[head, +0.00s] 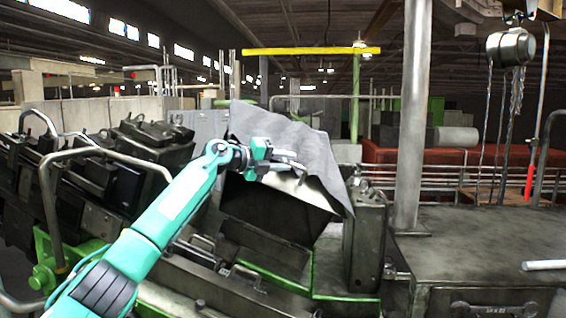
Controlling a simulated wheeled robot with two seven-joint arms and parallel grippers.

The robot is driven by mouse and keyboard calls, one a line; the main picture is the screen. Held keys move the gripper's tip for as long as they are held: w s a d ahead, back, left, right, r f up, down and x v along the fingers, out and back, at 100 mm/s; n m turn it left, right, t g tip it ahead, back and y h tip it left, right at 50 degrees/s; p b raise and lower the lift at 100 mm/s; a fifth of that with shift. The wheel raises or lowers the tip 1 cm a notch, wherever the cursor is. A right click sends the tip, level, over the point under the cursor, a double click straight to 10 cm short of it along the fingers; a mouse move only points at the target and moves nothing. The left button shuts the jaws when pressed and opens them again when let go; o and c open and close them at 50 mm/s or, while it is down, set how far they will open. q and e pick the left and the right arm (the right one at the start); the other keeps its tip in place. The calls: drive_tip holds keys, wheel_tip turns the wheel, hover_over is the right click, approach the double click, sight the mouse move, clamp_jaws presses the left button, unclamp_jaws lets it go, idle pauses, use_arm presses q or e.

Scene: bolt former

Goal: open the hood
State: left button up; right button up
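The hood (308,150) is a grey sheet-metal cover on the machine in the middle of the head view. It stands tilted up, with a dark opening (270,208) showing below it. My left gripper (289,169) is at the hood's left front part, its fingers at or against the metal. Whether the fingers are closed on the hood's edge is too small to tell. My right gripper is not in the view.
Dark machine blocks and a bent metal rail (52,190) stand at the left. A grey post (411,120) and a dark flat worktop (490,240) are at the right. A chain hoist (510,47) hangs at the upper right.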

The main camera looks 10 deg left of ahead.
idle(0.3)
use_arm(q)
drive_tip(key=shift+s+a+b, duration=0.15)
drive_tip(key=shift+a+b, duration=0.1)
drive_tip(key=shift+b, duration=0.05)
drive_tip(key=b+v, duration=0.7)
drive_tip(key=v, duration=0.6)
drive_tip(key=shift+s, duration=0.1)
